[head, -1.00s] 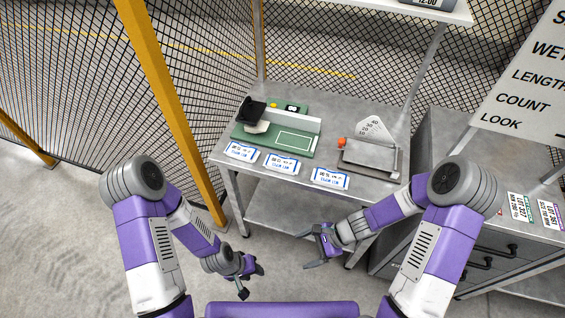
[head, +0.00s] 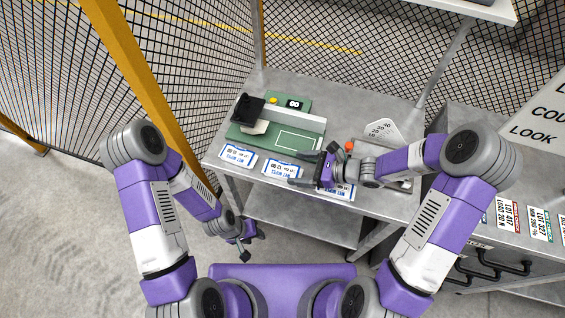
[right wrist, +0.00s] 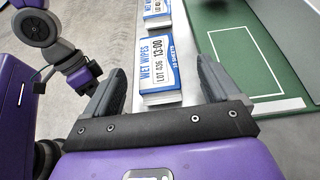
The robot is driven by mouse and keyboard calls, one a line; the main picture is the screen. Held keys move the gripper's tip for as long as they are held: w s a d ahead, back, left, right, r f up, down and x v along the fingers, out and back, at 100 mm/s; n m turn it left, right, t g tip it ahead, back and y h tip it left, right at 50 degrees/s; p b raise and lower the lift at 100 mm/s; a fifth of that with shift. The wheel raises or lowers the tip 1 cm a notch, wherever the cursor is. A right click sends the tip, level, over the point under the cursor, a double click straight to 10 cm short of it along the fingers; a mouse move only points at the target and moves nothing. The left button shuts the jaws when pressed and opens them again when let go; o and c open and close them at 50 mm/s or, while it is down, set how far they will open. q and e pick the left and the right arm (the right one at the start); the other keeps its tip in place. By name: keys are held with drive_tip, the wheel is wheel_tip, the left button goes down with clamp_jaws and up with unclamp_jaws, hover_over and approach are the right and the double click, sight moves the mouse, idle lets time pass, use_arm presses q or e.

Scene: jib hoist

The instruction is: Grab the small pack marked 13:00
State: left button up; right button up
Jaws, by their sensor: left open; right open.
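Three small white packs with blue-edged labels lie in a row along the front of the bench. The middle pack (head: 282,170) is the one whose label reads WET WIPES, LOT 436, 13:00 in the right wrist view (right wrist: 158,62). My right gripper (head: 297,170) is open and points left above the bench at this pack. In the right wrist view its two fingertips (right wrist: 160,78) stand on either side of the pack's near end, apart from it. The right-hand pack (head: 342,191) is partly hidden under my right gripper. My left gripper (head: 247,238) is open and empty, low in front of the bench.
The left pack (head: 238,155) lies beyond the middle one. A green board (head: 265,136) with a black device (head: 248,108) sits just behind the packs. An orange knob (head: 349,146) and a numbered plate (head: 381,129) are behind my right arm. A yellow post (head: 135,65) stands left.

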sight(279, 168)
drive_tip(key=b+x, duration=0.1)
drive_tip(key=x, duration=0.4)
drive_tip(key=shift+s+a+f+b, duration=0.15)
drive_tip(key=shift+a+f+b, duration=0.05)
drive_tip(key=shift+a+b, duration=0.15)
drive_tip(key=shift+a, duration=0.3)
drive_tip(key=shift+c, duration=0.4)
drive_tip(key=c, duration=1)
